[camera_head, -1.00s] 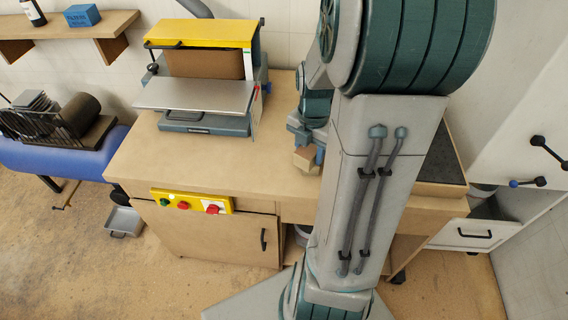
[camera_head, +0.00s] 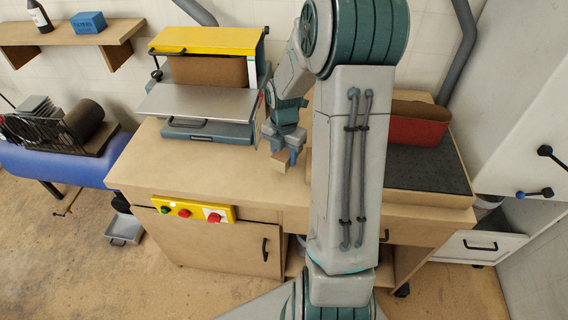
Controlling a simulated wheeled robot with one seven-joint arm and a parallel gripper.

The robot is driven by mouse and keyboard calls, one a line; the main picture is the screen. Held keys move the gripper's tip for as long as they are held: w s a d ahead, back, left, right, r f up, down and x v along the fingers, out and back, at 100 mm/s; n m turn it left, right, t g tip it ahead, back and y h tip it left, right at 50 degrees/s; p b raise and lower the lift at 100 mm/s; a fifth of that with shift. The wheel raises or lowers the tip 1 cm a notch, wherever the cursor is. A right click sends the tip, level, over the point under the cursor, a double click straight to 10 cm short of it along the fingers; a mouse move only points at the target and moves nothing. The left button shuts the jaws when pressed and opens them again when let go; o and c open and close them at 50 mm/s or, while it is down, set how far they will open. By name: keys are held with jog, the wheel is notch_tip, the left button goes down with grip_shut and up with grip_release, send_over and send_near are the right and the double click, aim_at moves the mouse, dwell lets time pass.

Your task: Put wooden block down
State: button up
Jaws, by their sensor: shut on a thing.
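The wooden block (camera_head: 281,162) is small and light brown. My gripper (camera_head: 283,154) is shut on it and points down over the workbench top (camera_head: 215,178), just right of the yellow-topped machine. The block is close to the bench surface; I cannot tell whether it touches. My arm hides part of the bench to the right of the block.
The yellow-topped machine (camera_head: 207,40) with its metal plate stands at the back left. A dark mat (camera_head: 425,170) with a red-brown curved piece (camera_head: 415,125) is on the right. The bench's front left is clear. A yellow button panel (camera_head: 193,209) is on the bench front.

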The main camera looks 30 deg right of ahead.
jog(key=shift+f, duration=2)
